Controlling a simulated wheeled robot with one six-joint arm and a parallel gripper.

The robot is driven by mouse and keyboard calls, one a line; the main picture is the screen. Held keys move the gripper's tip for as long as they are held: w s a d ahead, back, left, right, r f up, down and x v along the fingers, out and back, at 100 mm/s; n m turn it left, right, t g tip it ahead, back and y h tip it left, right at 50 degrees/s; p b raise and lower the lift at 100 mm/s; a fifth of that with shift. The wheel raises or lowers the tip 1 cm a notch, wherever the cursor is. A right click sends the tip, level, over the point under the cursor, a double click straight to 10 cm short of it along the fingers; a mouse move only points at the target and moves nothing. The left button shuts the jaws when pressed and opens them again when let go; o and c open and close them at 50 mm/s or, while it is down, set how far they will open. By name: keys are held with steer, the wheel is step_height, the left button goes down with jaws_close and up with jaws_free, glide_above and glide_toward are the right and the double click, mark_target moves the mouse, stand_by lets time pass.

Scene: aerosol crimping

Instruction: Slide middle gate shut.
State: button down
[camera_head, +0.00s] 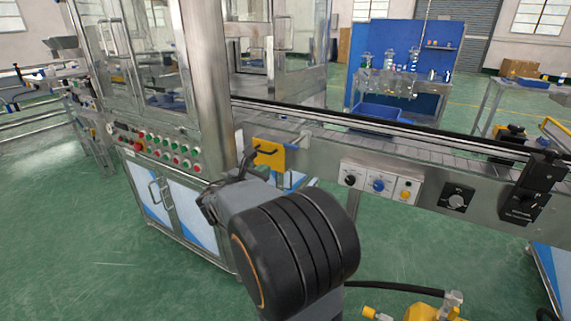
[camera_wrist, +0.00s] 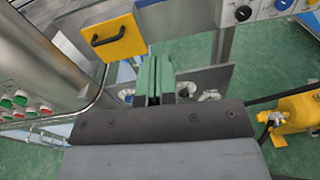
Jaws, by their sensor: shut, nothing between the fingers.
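A yellow plate with a dark bar handle (camera_head: 268,153) sits on the side of the conveyor, just right of the machine cabinet's post. I take it for the middle gate's handle plate, but cannot tell how far the gate is open. The yellow plate (camera_wrist: 113,38) also shows at the upper left of the wrist view. My gripper (camera_wrist: 153,78) has its green fingers together, with nothing between them. In the wrist view the fingers lie below and to the right of the yellow plate, apart from its handle in the picture. In the head view my arm hides the fingertips.
The conveyor (camera_head: 420,153) runs to the right, with a white knob panel (camera_head: 379,186) on its side. The cabinet's button panel (camera_head: 160,145) is at left. A grey metal plate (camera_wrist: 212,78) stands right of my fingers. A yellow device (camera_wrist: 296,115) is further right.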

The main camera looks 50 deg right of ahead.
mark_target(290, 148)
steer(key=shift+n, duration=0.5)
steer(key=x, duration=0.9)
steer(key=w+b+x, duration=0.1)
steer(key=x, duration=0.4)
steer(key=shift+d+r, duration=0.2)
steer(key=shift+r, duration=0.15)
